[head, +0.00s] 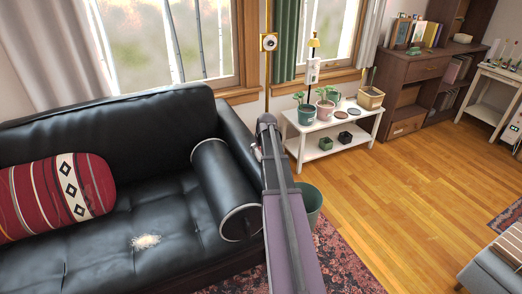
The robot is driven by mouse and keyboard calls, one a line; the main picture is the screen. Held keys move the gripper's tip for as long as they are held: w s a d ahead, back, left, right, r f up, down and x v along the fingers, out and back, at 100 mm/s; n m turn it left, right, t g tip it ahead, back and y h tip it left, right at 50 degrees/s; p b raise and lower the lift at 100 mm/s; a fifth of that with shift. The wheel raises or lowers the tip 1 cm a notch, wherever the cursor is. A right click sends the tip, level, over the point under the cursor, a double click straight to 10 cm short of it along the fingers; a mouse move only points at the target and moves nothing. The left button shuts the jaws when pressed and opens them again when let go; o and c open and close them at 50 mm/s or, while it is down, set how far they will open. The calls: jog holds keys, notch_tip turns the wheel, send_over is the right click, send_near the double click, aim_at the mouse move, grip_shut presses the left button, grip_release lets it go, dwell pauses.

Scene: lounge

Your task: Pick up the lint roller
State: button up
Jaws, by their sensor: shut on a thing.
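I cannot make out a lint roller in the head view. My arm rises from the bottom centre and covers a strip of the scene beside the sofa's right arm. My gripper's fingers do not show, and neither does anything in them. A small pale bit shows at the left edge of my arm near its far end, too small to identify. A tuft of pale fluff (146,241) lies on the seat of the black leather sofa (105,262).
A red patterned cushion (58,198) and a black bolster (222,185) rest on the sofa. A green bin (312,205) stands behind my arm. A white plant table (336,153) and a brown bookcase (418,68) stand further back. The wooden floor (415,185) is mostly clear.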

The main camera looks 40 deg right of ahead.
jog(key=shift+r+p, duration=0.7)
jog(key=shift+r, duration=0.2)
jog(key=shift+r+p, duration=0.8)
jog(key=shift+r, duration=0.05)
jog(key=s+a, duration=0.2)
jog(key=s, duration=0.3)
jog(key=s+a, duration=0.2)
jog(key=s, duration=0.3)
jog(key=s+a, duration=0.2)
jog(key=s, duration=0.2)
jog(key=shift+s+a+r+p, duration=0.2)
jog(key=shift+s+r+p, duration=0.2)
